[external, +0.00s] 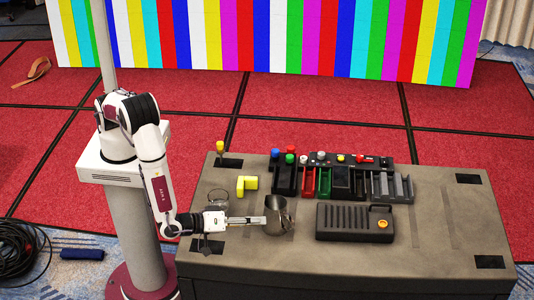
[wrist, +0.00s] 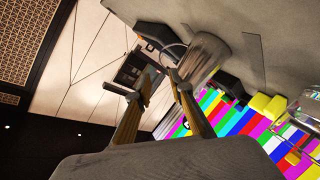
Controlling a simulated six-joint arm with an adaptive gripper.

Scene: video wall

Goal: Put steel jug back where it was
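The steel jug (external: 278,216) stands upright on the table, left of the dark ridged case. My gripper (external: 264,220) reaches in from the left, low over the table, with its fingertips at the jug's left side. In the wrist view the jug (wrist: 205,58) lies beyond the right finger, with its thin curved handle close to that fingertip. The fingers (wrist: 160,85) stand apart with a gap between them, and I see nothing clamped there. Whether the right fingertip touches the handle or jug, I cannot tell.
The table (external: 330,262) has clear room in front. The dark case (external: 355,223) stands right of the jug. Colored bins (external: 325,183) and a yellow block (external: 247,184) are behind. A clear glass vessel (wrist: 303,108) is at the right of the wrist view.

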